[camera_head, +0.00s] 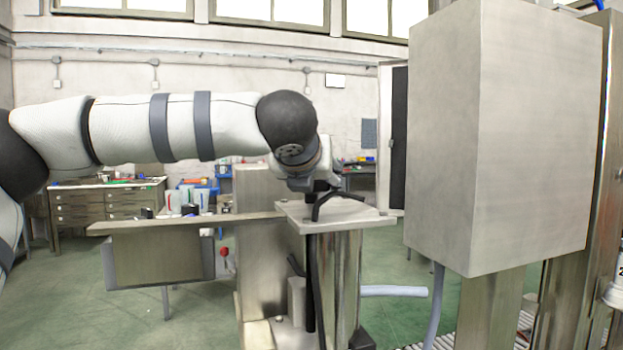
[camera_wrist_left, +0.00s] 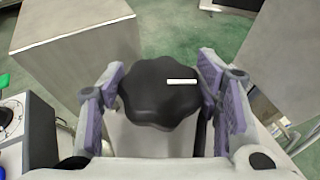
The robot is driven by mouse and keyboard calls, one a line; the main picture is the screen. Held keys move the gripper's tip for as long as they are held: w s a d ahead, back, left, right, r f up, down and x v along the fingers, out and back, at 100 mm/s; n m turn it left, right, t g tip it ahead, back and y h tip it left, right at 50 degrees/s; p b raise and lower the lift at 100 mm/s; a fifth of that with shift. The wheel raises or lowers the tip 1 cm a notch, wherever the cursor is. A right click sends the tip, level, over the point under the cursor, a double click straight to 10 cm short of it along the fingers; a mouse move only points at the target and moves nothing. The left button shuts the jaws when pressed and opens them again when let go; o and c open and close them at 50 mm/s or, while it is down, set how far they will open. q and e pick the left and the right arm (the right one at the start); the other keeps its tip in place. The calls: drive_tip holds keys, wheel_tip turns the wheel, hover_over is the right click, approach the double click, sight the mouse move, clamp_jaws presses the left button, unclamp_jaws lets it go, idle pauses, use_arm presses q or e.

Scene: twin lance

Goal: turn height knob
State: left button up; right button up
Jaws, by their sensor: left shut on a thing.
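The height knob (camera_wrist_left: 160,92) is a black lobed knob with a white mark on its top, in the middle of the left wrist view. My left gripper (camera_wrist_left: 163,95) has its purple-padded fingers on either side of the knob and is shut on it. In the head view my left arm comes in from the left, and my left gripper (camera_head: 322,192) points down over the metal plate on top of the post. The knob is hidden there behind the wrist and fingers. My right gripper is not in view.
A large grey metal box (camera_head: 500,140) stands close on the right. A metal ledge (camera_head: 185,223) runs left from the post. A pale blue hose (camera_head: 394,291) sticks out at the post's right. A drawer bench (camera_head: 105,203) stands at the back left. Green floor (camera_head: 385,255) is open behind.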

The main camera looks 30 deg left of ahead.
use_arm(q)
drive_tip(key=shift+m+t+h, duration=0.6)
drive_tip(key=shift+m+h, duration=1.4)
drive_tip(key=shift+h, duration=0.3)
drive_tip(key=shift+h, duration=0.3)
drive_tip(key=o, duration=1.2)
drive_tip(key=v, duration=1.2)
drive_tip(key=shift+d, duration=0.1)
